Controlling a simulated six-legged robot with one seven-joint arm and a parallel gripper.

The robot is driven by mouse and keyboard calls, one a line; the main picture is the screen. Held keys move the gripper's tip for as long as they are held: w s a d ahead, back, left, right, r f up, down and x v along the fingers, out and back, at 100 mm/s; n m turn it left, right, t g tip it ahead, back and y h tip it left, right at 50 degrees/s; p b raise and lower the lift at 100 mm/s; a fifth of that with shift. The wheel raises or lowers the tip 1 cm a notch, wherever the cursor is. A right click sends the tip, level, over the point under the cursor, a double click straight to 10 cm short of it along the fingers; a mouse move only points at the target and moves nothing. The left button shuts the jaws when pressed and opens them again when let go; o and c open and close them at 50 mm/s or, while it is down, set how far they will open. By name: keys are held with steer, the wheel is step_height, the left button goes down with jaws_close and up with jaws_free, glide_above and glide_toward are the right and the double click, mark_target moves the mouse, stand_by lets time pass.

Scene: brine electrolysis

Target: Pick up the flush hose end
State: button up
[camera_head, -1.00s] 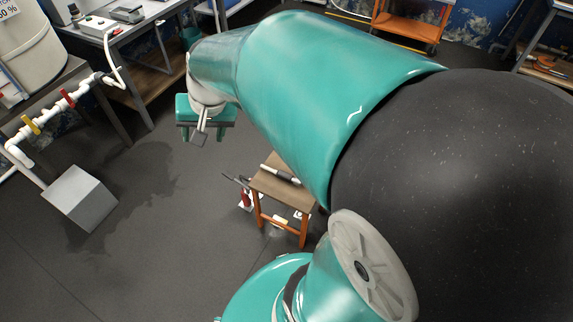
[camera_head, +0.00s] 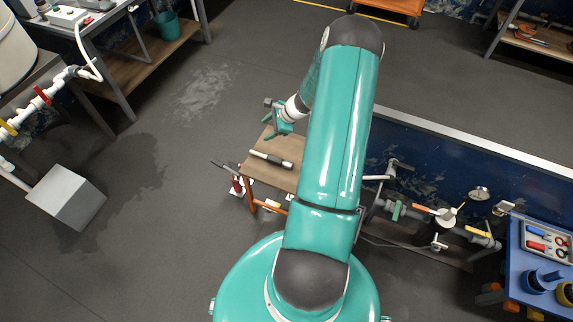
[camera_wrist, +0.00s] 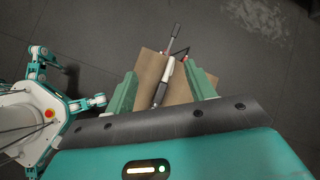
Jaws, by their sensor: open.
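A black rod-like piece with a white band, which looks to be the flush hose end (camera_head: 270,158), lies on a small wooden stool (camera_head: 278,176). My gripper (camera_head: 272,119) is above the far side of the stool, apart from the piece. In the wrist view the piece (camera_wrist: 164,82) lies lengthwise between the two green fingers of my gripper (camera_wrist: 162,78), which are spread wide and empty. The stool top (camera_wrist: 151,68) is below them. My arm hides the stool's right side in the head view.
A red tool (camera_head: 237,186) with grey rods is beside the stool's left side. A grey block (camera_head: 66,199) stands on the floor at left. At right are a valve pipe rack (camera_head: 397,209) and a blue tool table (camera_head: 513,262).

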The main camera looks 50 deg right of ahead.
steer(key=s+d+f+m, duration=0.1)
steer(key=s+f+m, duration=0.1)
steer(key=f, duration=0.2)
steer(key=s+d+f+m+t+h, duration=0.1)
steer(key=s+d+f+m, duration=0.1)
steer(key=f, duration=0.3)
steer(key=s+d+f+m, duration=0.2)
steer(key=f+m, duration=0.1)
steer(key=f, duration=0.1)
steer(key=shift+s+d+f+t, duration=0.2)
steer(key=shift+s+f+t, duration=0.1)
steer(key=shift+f, duration=0.1)
glide_toward(272, 157)
steer(key=x, duration=0.4)
steer(key=shift+w+a, duration=0.1)
steer(key=shift+w, duration=0.1)
steer(key=x, duration=0.6)
steer(key=shift+s+f, duration=0.15)
steer(key=shift+f, duration=0.05)
steer(key=c, duration=1.1)
steer(key=shift+r, duration=0.1)
